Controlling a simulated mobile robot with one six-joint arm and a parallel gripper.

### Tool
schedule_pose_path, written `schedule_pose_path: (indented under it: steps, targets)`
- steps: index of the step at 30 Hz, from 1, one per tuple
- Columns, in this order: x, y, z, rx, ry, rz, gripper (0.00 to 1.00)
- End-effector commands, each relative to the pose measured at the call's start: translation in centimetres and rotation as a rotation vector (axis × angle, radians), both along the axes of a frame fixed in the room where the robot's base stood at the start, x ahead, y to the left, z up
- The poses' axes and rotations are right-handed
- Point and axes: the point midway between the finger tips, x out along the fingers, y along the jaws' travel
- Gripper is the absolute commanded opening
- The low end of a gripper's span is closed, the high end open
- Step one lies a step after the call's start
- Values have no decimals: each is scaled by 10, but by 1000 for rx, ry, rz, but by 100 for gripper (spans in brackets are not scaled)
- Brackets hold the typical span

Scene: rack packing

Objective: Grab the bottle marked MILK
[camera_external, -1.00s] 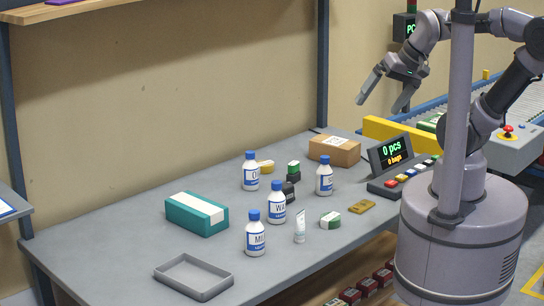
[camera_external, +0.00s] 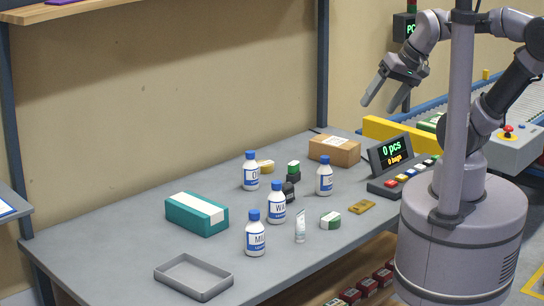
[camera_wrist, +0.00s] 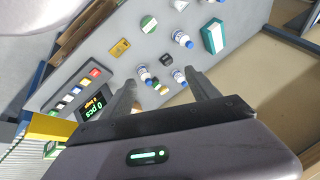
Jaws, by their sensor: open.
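The bottle marked MILK (camera_external: 255,237) is white with a blue cap and a blue-and-white label. It stands upright near the table's front edge, between the grey tray and another bottle, with only the first letters of its label readable. My gripper (camera_external: 379,106) is open and empty, raised well above the table's far right end, away from the bottle. In the wrist view my gripper (camera_wrist: 161,80) shows two spread fingers with nothing held. Several similar bottles show there; I cannot tell which is MILK.
Similar bottles stand close by: one marked WA (camera_external: 276,207), one marked O (camera_external: 250,175), and one further right (camera_external: 324,179). A white tube (camera_external: 300,228) stands beside MILK. A teal box (camera_external: 190,219), grey tray (camera_external: 176,286) and brown carton (camera_external: 347,153) are also on the table.

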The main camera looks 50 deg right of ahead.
Motion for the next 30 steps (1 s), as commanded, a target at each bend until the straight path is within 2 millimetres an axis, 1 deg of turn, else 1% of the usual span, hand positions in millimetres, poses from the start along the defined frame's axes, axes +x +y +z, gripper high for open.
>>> schedule_pose_path:
  steps: [8, 10, 11, 12, 14, 15, 16, 17, 18, 20, 21, 24, 27, 29, 30]
  targets:
    - [1, 0, 1, -1, 1, 4, 68]
    - [8, 6, 6, -22, 15, 62, 68]
    - [15, 11, 11, -41, 27, 110, 68]
    - [28, 22, 18, -76, 47, 205, 68]
    - [55, 46, 27, -148, 80, 399, 68]
    - [74, 69, 29, -202, 103, 550, 68]
    - [89, 88, 27, -244, 119, 669, 68]
    - [102, 109, 24, -285, 133, 789, 68]
    - [117, 140, 15, -337, 151, 947, 68]
    - [132, 186, -4, -411, 171, 1174, 68]
    - [138, 215, -20, -454, 182, 1312, 68]
    - [139, 273, -58, -536, 198, 1581, 68]
    - [135, 303, -84, -579, 205, 1730, 68]
    - [133, 310, -94, -591, 206, 1769, 68]
    - [132, 312, -103, -593, 207, 1779, 68]
